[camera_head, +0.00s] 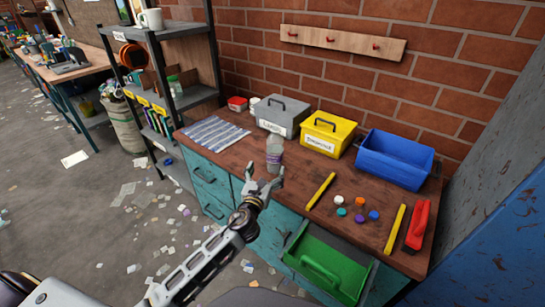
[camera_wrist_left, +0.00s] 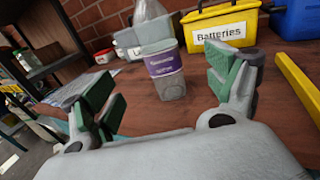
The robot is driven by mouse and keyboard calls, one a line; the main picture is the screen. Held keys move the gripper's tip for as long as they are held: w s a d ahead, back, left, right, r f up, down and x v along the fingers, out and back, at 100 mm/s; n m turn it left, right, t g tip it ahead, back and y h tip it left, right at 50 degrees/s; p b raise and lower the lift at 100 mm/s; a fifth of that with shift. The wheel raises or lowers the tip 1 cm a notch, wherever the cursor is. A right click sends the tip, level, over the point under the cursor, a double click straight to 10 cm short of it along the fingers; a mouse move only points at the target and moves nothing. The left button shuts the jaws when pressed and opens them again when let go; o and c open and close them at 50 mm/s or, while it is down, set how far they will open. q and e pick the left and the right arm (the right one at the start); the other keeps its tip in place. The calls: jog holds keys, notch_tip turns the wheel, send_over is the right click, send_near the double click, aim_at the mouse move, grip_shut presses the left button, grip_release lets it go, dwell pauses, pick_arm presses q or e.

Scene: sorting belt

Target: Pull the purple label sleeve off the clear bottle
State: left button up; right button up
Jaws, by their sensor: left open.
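The clear bottle (camera_head: 274,145) stands upright on the wooden bench top, left of the middle. The purple label sleeve (camera_head: 276,156) is around its lower part. In the left wrist view the sleeve (camera_wrist_left: 163,63) faces me, with the clear bottle (camera_wrist_left: 150,28) showing above it and a grey lower part below it. My left gripper (camera_head: 263,181) is open and empty at the bench's front edge, just in front of the bottle. In the left wrist view its two fingers (camera_wrist_left: 172,90) are spread wide, with the bottle beyond them. My right gripper is not in view.
A grey box (camera_head: 283,116) and a yellow Batteries box (camera_head: 328,134) stand behind the bottle. A blue bin (camera_head: 394,159) is at the right. Several caps, yellow bars and a red tool (camera_head: 417,225) lie on the right half. A green crate (camera_head: 327,264) sits below the front edge.

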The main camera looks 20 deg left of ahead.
aim_at(273, 156)
pick_arm(q)
jog(key=shift+w+a, duration=0.2)
jog(key=shift+w, duration=3.3)
jog(key=shift+w+b, duration=0.3)
jog(key=shift+w, duration=1.15)
jog(key=shift+w+a, duration=0.1)
jog(key=shift+w, duration=1.55)
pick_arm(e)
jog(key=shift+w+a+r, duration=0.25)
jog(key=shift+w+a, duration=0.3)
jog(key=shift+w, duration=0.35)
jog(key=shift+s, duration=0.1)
